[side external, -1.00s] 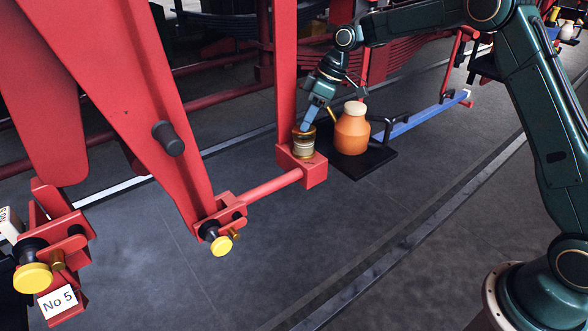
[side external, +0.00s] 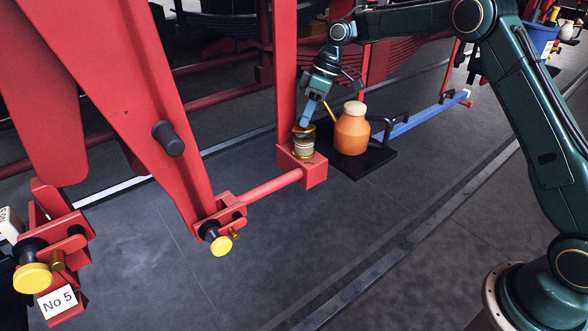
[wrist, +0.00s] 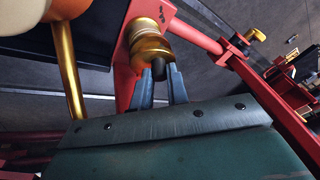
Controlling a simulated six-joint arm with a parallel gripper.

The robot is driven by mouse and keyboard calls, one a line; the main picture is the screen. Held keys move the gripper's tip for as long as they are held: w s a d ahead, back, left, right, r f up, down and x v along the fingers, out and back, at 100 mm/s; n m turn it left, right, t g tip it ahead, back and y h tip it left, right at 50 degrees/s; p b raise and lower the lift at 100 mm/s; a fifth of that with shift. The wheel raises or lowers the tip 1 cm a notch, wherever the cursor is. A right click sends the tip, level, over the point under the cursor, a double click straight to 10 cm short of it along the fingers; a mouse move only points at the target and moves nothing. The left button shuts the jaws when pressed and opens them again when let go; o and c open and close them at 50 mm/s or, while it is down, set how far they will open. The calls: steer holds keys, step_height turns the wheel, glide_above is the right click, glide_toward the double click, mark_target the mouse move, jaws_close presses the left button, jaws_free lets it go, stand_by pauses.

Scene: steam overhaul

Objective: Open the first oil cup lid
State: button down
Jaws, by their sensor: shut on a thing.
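The oil cup (side external: 303,147), a small brass and pale cylinder, stands on the red bracket block beside a red upright. It also shows in the wrist view (wrist: 141,27). Its brass lid (wrist: 151,48) is at the end nearest my gripper; a dark knob (wrist: 174,76) projects from it. My gripper (side external: 305,125) reaches down to the lid from above. In the wrist view my gripper (wrist: 163,85) has its two grey fingers on either side of the knob, shut on it. I cannot tell whether the lid is raised from the cup.
An orange oil can (side external: 352,132) with a cream top and brass spout stands close right of the cup on a black tray (side external: 375,163). A red rod (side external: 272,187) runs left from the block to a yellow-capped joint (side external: 221,245). The dark floor in front is clear.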

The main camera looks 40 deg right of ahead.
steer(key=shift+r, duration=0.1)
stand_by(0.3)
steer(key=c, duration=1.4)
jaws_free()
steer(key=shift+o, duration=0.2)
steer(key=shift+r, duration=0.1)
steer(key=shift+v, duration=2.3)
steer(key=shift+w+d+r, duration=0.15)
steer(key=shift+d+r, duration=0.05)
steer(key=shift+r, duration=0.45)
steer(key=shift+d+r, duration=0.15)
steer(key=shift+r, duration=0.25)
steer(key=shift+d+r, duration=0.15)
steer(key=shift+r, duration=0.05)
